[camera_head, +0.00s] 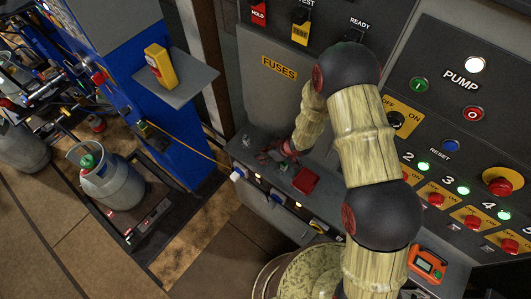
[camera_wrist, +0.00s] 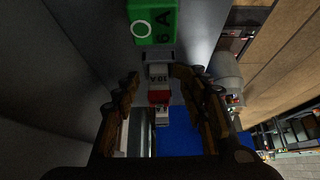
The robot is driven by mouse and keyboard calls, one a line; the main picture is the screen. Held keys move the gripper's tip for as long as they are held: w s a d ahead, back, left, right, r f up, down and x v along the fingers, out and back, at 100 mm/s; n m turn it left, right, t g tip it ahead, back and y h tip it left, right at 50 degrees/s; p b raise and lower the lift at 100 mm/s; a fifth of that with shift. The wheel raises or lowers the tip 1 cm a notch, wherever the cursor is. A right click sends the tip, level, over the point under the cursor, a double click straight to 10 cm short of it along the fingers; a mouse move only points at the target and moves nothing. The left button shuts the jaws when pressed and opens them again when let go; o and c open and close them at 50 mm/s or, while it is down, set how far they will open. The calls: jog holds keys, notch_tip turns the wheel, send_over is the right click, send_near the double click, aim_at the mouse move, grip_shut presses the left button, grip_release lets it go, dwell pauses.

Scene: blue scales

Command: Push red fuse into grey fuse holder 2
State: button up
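In the wrist view a small block with a pale face marked "10 A" (camera_wrist: 158,74) and a red part (camera_wrist: 159,97) lies between the fingers of my gripper (camera_wrist: 155,76). Narrow gaps show beside the pale face, so the fingers look open around it. In the head view my gripper (camera_head: 276,153) is low over the ledge of the fuse panel. A red block (camera_head: 305,180) lies on that ledge, right of the gripper. I cannot tell whether it is the same red piece. Which socket is grey holder 2 cannot be told.
A green block marked "6 A" (camera_wrist: 153,22) shows beyond the fingertips in the wrist view. The ledge (camera_head: 250,150) has several sockets along its front. Button panels (camera_head: 455,130) are at right. A blue cabinet (camera_head: 150,105) and a gas bottle (camera_head: 112,185) stand at left.

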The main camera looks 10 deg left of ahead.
jog(key=shift+s+d+f, duration=0.35)
jog(key=shift+s+f, duration=0.1)
jog(key=shift+s, duration=0.05)
jog(key=w+v, duration=0.1)
jog(key=v, duration=1.1)
jog(key=shift+a+r, duration=0.35)
jog(key=shift+r, duration=0.05)
